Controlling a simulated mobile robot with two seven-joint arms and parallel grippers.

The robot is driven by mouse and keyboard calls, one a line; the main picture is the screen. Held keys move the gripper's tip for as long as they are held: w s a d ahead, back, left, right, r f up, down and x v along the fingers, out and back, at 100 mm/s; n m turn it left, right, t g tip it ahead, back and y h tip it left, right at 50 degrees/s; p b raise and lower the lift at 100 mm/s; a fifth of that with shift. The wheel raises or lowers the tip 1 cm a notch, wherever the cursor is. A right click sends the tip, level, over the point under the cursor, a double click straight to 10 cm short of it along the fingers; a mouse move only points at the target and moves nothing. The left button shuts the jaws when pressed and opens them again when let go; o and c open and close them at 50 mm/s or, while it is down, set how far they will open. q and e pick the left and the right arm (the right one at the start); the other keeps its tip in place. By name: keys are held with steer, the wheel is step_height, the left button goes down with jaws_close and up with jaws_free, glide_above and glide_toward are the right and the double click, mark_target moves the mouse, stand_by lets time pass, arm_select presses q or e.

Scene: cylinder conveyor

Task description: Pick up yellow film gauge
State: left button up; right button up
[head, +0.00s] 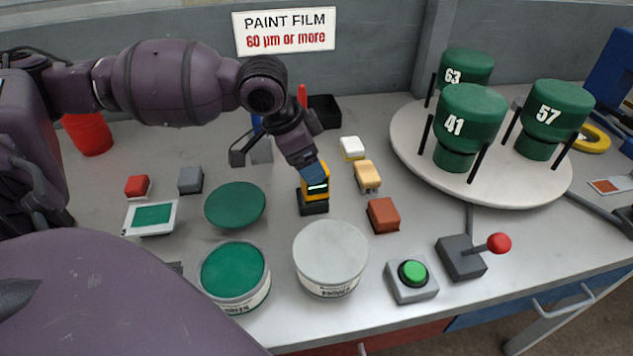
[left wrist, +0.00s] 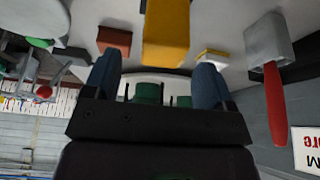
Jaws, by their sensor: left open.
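The yellow film gauge (head: 318,191) stands upright in a dark base (head: 313,208) near the middle of the bench. Its top is partly hidden by my left gripper (head: 314,171), which reaches down over it from the upper left. In the left wrist view the yellow body (left wrist: 166,32) shows at the top centre, just beyond the gap between the spread blue fingers (left wrist: 155,82). The left gripper is open and holds nothing; I cannot tell whether a finger touches the gauge. My right gripper is in neither view.
A white can (head: 330,258), an open green paint can (head: 233,273) and a green lid (head: 235,204) stand in front and left. A turntable (head: 410,137) with green pots, a green button (head: 412,273) and a red-knobbed lever (head: 499,243) are farther right.

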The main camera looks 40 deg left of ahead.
arm_select(q)
steer(key=x, duration=0.3)
steer(key=shift+a+f+b, duration=0.15)
steer(key=shift+f+b, duration=0.1)
steer(key=shift+b, duration=0.15)
steer(key=shift+w+f, duration=0.15)
steer(key=shift+f, duration=0.1)
steer(key=shift+r, duration=0.15)
steer(key=shift+c, duration=0.2)
steer(key=c, duration=0.9)
steer(key=shift+c, duration=0.5)
step_height(320, 180, up, 20)
steer(key=p, duration=0.4)
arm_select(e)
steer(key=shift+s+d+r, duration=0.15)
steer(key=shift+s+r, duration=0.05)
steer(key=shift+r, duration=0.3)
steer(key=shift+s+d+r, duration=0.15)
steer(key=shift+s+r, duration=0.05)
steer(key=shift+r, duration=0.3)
